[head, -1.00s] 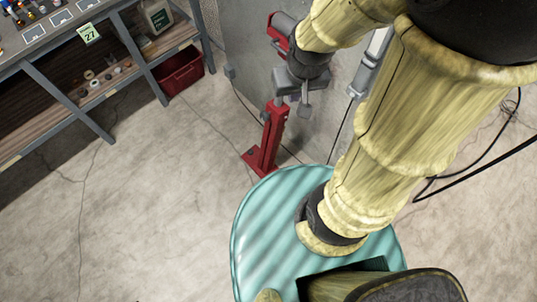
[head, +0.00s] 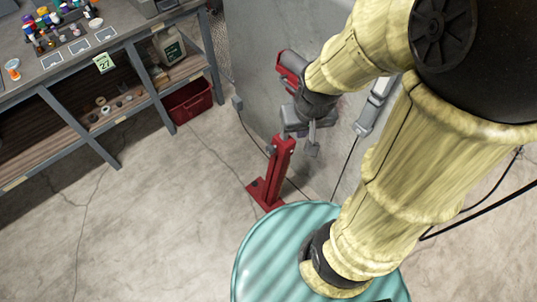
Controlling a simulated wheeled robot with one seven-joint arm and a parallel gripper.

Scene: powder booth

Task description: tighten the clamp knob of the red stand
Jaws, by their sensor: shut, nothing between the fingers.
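The red stand (head: 275,178) stands on the floor by the grey wall panel, a slanting post on a flat red foot. A small dark knob (head: 268,150) shows on the left side of its post. My gripper (head: 300,126) is grey and is at the top of the stand, at the end of my yellow-sleeved arm. It is shut and holds nothing. My wrist and the grey parts overlap the top of the stand, so I cannot tell whether they touch or what lies behind. A red and grey part (head: 288,66) shows just above my wrist.
A workbench (head: 118,40) with a lower shelf fills the upper left, with small bottles and cards on top. A teal striped round surface (head: 285,245) is in front. Cables run at right. The floor at left is clear.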

